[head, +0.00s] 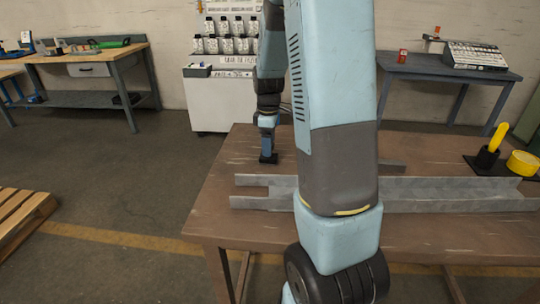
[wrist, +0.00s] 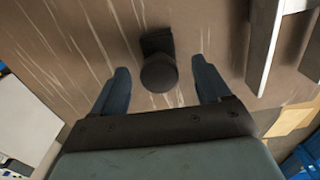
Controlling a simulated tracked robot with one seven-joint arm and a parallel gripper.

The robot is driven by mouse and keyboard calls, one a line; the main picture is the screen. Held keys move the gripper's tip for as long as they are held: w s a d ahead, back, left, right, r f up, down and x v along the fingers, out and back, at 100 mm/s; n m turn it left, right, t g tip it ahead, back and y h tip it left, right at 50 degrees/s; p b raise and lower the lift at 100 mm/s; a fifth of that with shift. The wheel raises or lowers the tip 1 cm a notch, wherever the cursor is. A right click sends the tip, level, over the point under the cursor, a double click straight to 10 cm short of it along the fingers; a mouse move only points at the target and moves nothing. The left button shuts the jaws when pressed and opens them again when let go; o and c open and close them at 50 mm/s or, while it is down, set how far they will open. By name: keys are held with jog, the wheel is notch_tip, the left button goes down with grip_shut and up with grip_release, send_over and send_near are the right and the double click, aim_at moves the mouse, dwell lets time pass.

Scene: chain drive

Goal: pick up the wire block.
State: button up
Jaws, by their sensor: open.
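A small dark block with a rounded dark knob, which I take to be the wire block (wrist: 158,72), stands on the brown table in the wrist view. My gripper (wrist: 160,66) is open, with one blue finger on each side of it and a gap on both sides. In the head view my gripper (head: 267,143) points down over the far left part of the table. A dark base (head: 268,159) of the block shows just under the fingers; the rest is hidden by them.
Long grey metal channels (head: 265,202) lie across the brown table (head: 225,222), partly behind my arm. A black stand (head: 487,157) with a yellow-handled tool and a yellow roll (head: 522,163) are at the right. The table's left part is clear.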

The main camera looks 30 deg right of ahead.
notch_tip(320, 180, down, 5)
dwell(0.3)
jog(key=c, duration=1.3)
jog(key=shift+r, duration=0.1)
